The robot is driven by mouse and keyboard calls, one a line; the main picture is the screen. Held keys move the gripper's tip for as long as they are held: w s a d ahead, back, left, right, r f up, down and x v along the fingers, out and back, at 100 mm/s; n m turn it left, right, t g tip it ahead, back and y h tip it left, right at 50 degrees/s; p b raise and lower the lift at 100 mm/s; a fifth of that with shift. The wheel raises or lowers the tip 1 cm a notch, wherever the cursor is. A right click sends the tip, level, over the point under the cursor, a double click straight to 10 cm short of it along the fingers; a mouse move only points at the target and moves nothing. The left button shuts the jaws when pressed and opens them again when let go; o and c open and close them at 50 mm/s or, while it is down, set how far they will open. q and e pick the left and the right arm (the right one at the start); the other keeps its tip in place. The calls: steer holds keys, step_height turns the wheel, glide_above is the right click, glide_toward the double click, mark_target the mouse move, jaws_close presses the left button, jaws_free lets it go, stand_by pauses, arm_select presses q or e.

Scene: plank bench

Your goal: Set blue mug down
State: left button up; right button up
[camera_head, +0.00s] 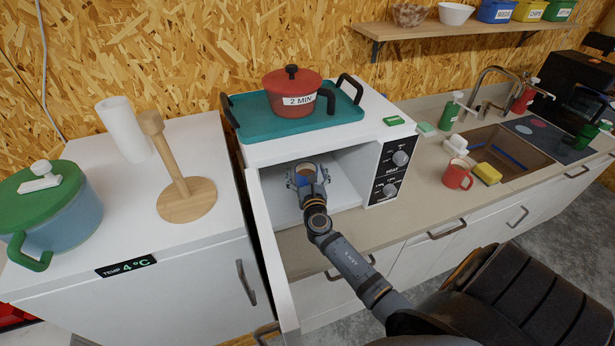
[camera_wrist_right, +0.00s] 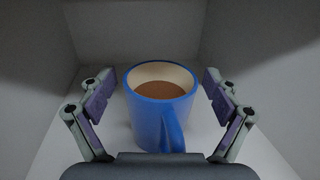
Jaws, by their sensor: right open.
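The blue mug (camera_wrist_right: 158,112) stands upright on the white floor inside the open microwave (camera_head: 268,186), with brown liquid in it. Its handle points toward the wrist camera. My right gripper (camera_wrist_right: 160,92) is open, with one finger on each side of the mug and a visible gap at both sides. In the head view my right gripper (camera_head: 306,174) reaches into the microwave and hides most of the mug. My left gripper is not in view.
The open microwave door (camera_head: 272,255) stands left of my right arm. A teal tray (camera_head: 258,122) with a red pot (camera_head: 291,84) sits on top of the microwave. A wooden towel holder (camera_head: 186,203) stands on the left counter, a red mug (camera_head: 457,175) on the right one.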

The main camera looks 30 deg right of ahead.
steer(key=b+v, duration=0.3)
steer(key=v, duration=0.9)
steer(key=shift+r, duration=0.1)
